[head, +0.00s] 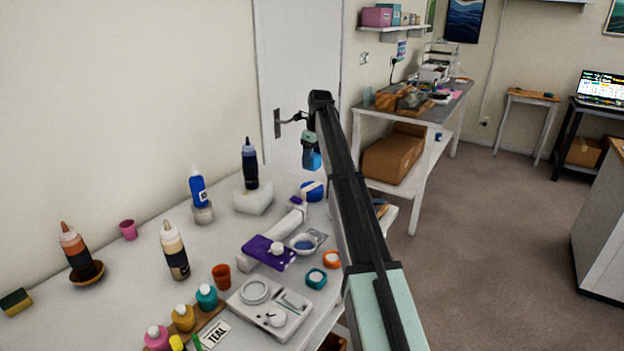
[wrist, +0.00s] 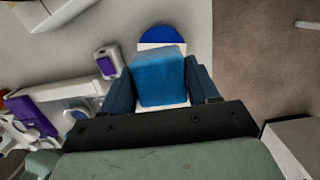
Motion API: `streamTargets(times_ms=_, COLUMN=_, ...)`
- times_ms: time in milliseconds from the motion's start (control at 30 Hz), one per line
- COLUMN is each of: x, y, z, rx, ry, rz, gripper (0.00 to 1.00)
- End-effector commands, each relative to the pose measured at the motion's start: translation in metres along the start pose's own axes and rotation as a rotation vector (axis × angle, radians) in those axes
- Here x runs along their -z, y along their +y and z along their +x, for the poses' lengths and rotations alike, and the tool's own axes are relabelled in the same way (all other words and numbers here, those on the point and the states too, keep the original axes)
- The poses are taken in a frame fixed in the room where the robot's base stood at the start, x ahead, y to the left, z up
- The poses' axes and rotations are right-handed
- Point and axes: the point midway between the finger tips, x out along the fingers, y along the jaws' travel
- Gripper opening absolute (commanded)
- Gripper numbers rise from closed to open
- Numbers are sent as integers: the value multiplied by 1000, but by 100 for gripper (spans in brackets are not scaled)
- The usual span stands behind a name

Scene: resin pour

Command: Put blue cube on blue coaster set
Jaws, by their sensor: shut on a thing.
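My gripper (head: 311,152) is shut on the blue cube (head: 314,161) and holds it in the air above the far right part of the white table. In the wrist view the blue cube (wrist: 158,78) sits between the two dark fingers of my gripper (wrist: 162,88). The blue coaster set (head: 314,192) looks like a round blue thing on the table, below the held cube in the head view. In the wrist view a blue and white round part of the coaster set (wrist: 160,33) shows beyond the cube. The cube hides the rest.
Left of the coaster set, a dark bottle (head: 249,165) stands on a white block (head: 254,200). The table's right edge is close to the coaster set, with floor beyond.

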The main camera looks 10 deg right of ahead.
Motion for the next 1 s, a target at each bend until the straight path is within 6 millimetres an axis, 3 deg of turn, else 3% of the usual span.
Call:
streamTargets(times_ms=133, x=5, y=1, z=25, rx=-1, ry=1, rz=-1, gripper=25)
streamTargets(times_ms=600, x=11, y=0, z=70, rx=-1, ry=1, rz=-2, gripper=25)
streamTargets(times_ms=1000, x=11, y=0, z=74, rx=0, ry=0, rz=-3, gripper=25)
